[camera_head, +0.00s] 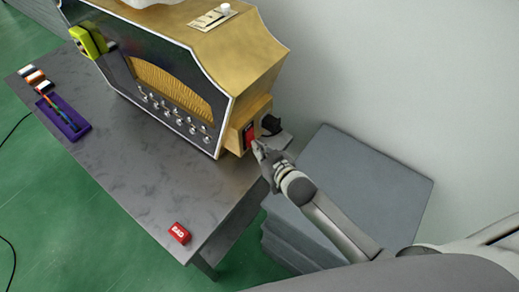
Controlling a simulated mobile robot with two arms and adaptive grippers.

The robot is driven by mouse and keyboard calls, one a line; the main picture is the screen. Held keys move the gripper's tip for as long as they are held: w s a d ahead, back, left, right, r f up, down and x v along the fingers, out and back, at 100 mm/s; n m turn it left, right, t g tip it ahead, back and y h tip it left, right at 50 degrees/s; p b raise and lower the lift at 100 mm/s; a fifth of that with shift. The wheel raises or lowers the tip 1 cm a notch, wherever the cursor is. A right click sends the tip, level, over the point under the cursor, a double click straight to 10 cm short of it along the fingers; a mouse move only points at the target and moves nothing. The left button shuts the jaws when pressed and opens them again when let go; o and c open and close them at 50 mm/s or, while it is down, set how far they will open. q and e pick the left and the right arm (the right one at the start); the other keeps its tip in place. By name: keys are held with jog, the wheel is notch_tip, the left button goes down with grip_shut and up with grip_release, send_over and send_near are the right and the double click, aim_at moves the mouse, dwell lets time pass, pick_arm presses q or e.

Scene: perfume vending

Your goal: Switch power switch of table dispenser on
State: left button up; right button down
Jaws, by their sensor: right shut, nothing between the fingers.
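Which way the switch is set is too small to tell. My left gripper is not in view.
A red block (179,233) with white letters lies near the table's (120,165) front corner. A purple tray (64,118) and several small colored items lie at the left. A grey cabinet (365,185) stands right of the table, against the wall. A black plug (271,124) is beside the switch.

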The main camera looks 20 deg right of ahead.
jog(key=shift+b+x, duration=0.4)
jog(key=shift+x, duration=0.55)
jog(key=shift+r, duration=0.1)
jog(key=p+v, duration=0.6)
jog(key=v, duration=0.2)
jog(key=shift+s+p, duration=0.35)
dwell(0.4)
jog(key=shift+d, duration=0.1)
dwell(0.4)
